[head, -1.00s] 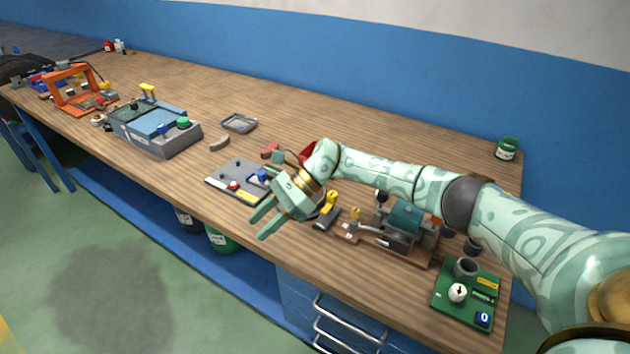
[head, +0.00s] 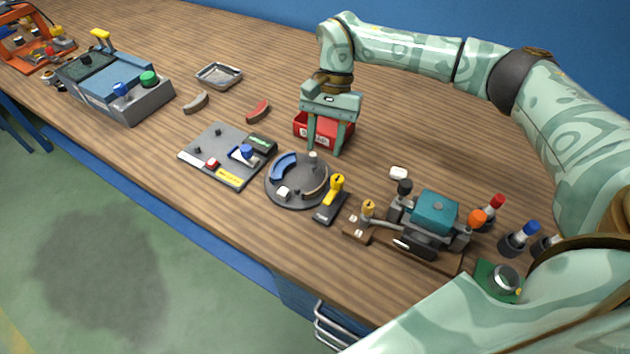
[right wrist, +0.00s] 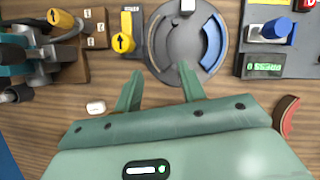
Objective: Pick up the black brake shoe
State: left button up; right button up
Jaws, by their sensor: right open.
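A round grey brake plate (head: 298,194) lies on the bench. It carries a blue curved shoe (head: 284,167) on its left and a dark curved shoe with a tan edge (head: 316,187) on its right, which looks like the black brake shoe. In the right wrist view the dark shoe (right wrist: 158,42) is at the plate's left and the blue shoe (right wrist: 212,44) at its right. My right gripper (head: 324,149) is open and empty, pointing down just behind the plate, in front of a red bin (head: 304,127). Its fingers (right wrist: 158,72) show below the plate in the wrist view.
A grey shoe (head: 196,103) and a red shoe (head: 257,111) lie near a metal tray (head: 218,75). A panel (head: 215,160) is left of the plate. A yellow-handled switch (head: 331,200) and a teal machine (head: 431,212) are right of it.

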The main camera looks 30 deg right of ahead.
aim_at(319, 176)
jog(key=b+x, duration=0.1)
jog(key=x, duration=0.6)
jog(key=shift+s+a, duration=0.2)
jog(key=shift+s, duration=0.05)
jog(key=c, duration=0.9)
